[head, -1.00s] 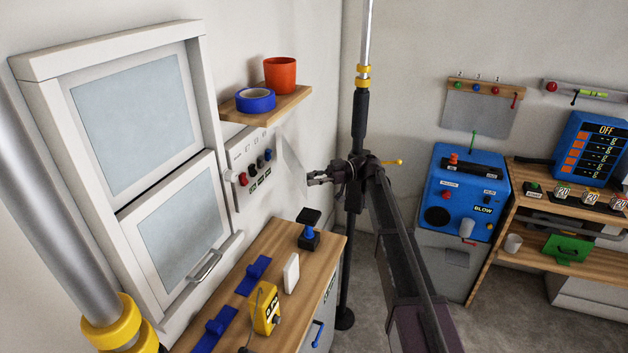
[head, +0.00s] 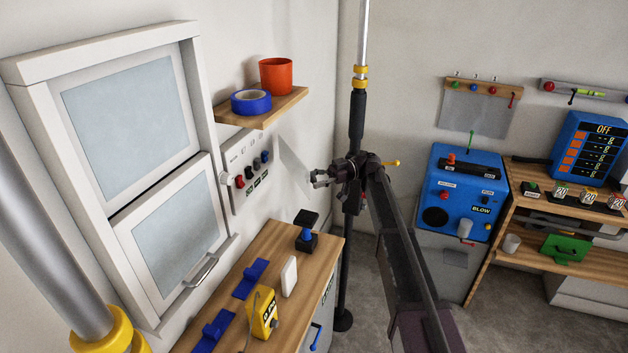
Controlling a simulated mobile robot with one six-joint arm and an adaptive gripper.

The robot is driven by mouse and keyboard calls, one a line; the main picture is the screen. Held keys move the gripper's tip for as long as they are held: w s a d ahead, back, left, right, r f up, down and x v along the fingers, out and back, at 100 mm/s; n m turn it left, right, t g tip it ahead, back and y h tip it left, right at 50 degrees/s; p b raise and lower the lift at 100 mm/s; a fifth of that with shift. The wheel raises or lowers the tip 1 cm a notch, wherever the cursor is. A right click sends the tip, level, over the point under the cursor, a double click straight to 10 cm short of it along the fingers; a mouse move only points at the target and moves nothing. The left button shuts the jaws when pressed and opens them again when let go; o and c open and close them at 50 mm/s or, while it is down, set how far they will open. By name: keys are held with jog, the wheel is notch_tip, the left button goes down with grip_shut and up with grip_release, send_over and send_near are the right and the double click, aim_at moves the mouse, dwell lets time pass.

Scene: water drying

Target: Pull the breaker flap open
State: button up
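The breaker panel (head: 238,190) is a pale box on the left wall with a row of red, black and blue switches. A translucent flap (head: 293,168) stands out from the panel's right side, angled away from the wall, and the switches are uncovered. My gripper (head: 313,179) is just right of the flap's outer edge, its fingers pointing left. The fingers look spread, with a small gap and nothing between them. It appears apart from the flap, though contact is hard to judge at this size.
A wooden shelf (head: 226,117) with blue tape (head: 250,108) and an orange cup (head: 276,76) is above the panel. Below is a wooden counter (head: 268,244) with a yellow device (head: 262,313) and a blue-black stand (head: 306,238). A blue machine (head: 465,190) stands right.

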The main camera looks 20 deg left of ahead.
jog(key=shift+w, duration=0.1)
jog(key=shift+c, duration=0.8)
jog(key=shift+r, duration=0.15)
jog(key=c, duration=0.7)
jog(key=shift+w+r+p, duration=0.1)
jog(key=shift+r+p, duration=0.1)
jog(key=shift+p, duration=0.2)
grip_shut()
notch_tip(320, 180, up, 8)
jog(key=p, duration=0.8)
jog(key=shift+r, duration=0.25)
jog(key=shift+r+p, duration=0.25)
jog(key=shift+p, duration=0.2)
